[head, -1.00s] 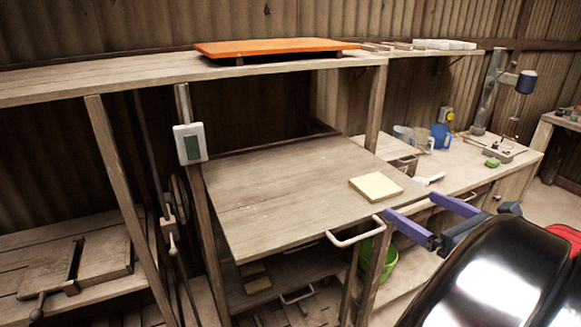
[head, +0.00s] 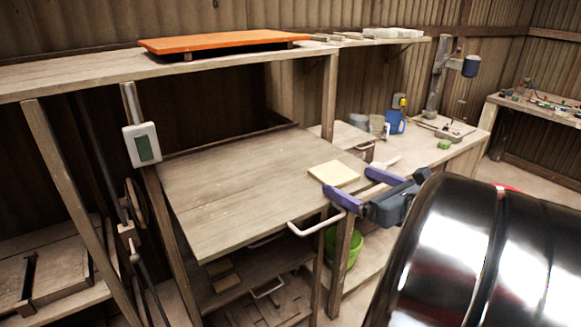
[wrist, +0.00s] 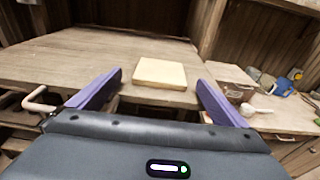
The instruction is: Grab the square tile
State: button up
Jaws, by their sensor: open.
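The square tile (head: 334,173) is pale yellow and lies flat on the wooden pull-out board (head: 230,190), near its right front corner. In the wrist view the tile (wrist: 160,73) lies ahead, between the lines of the two purple fingers. My gripper (head: 364,186) is open and empty, at the board's right front edge, with its fingers spread towards the tile. In the wrist view the gripper (wrist: 160,85) has a finger on each side, and the tile looks just beyond the fingertips. I see no contact with the tile.
A pale handle (head: 316,226) sticks out from the board's front edge, left of my gripper. A wooden post (head: 329,100) stands behind the tile. A bench (head: 430,155) with mugs, a green block and a drill stand lies to the right. The board left of the tile is bare.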

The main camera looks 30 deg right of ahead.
aim_at(336, 173)
jog(key=shift+w, duration=0.15)
jog(key=shift+w+f, duration=0.25)
jog(key=shift+w, duration=1)
jog(key=shift+w+f, duration=0.2)
jog(key=shift+w, duration=1)
jog(key=shift+c, duration=0.6)
jog(key=c, duration=1.2)
